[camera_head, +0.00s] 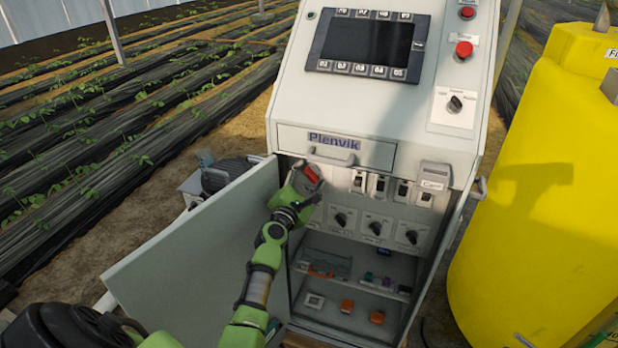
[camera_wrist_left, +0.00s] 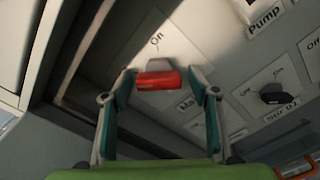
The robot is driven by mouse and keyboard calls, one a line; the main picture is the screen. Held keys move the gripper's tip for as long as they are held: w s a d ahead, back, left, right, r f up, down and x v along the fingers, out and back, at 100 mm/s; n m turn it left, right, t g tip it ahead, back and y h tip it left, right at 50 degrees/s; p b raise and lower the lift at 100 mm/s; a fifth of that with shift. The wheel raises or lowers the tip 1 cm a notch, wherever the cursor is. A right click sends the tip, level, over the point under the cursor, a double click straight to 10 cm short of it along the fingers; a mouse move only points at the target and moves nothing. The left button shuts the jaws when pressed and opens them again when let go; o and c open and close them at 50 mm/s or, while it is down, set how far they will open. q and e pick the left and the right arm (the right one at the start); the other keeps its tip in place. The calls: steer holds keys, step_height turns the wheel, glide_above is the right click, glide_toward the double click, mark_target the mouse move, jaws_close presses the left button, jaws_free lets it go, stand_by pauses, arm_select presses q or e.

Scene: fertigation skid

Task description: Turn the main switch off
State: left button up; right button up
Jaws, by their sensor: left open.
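The main switch (camera_wrist_left: 158,80) shows in the left wrist view as a red handle on a grey base, on a pale plate. "On" is printed beyond it, and a partly hidden label starting "Ma" is beside it. In the head view its red part (camera_head: 311,174) shows at the upper left of the open cabinet. My left gripper (camera_wrist_left: 161,84) is open, with one finger on each side of the red handle. I cannot tell whether the fingers touch it. In the head view my left gripper (camera_head: 304,182) partly covers the switch. My right gripper is not in view.
The cabinet door (camera_head: 200,240) stands open left of my arm. Right of the switch are several breakers (camera_head: 380,185) and black knobs (camera_head: 375,228). A drawer (camera_head: 335,147) with a handle is just above. A yellow tank (camera_head: 535,190) stands at the right.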

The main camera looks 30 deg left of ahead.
arm_select(q)
steer(key=shift+s, duration=0.1)
steer(key=v, duration=1.1)
steer(key=shift+s+d, duration=0.2)
steer(key=shift+s, duration=0.2)
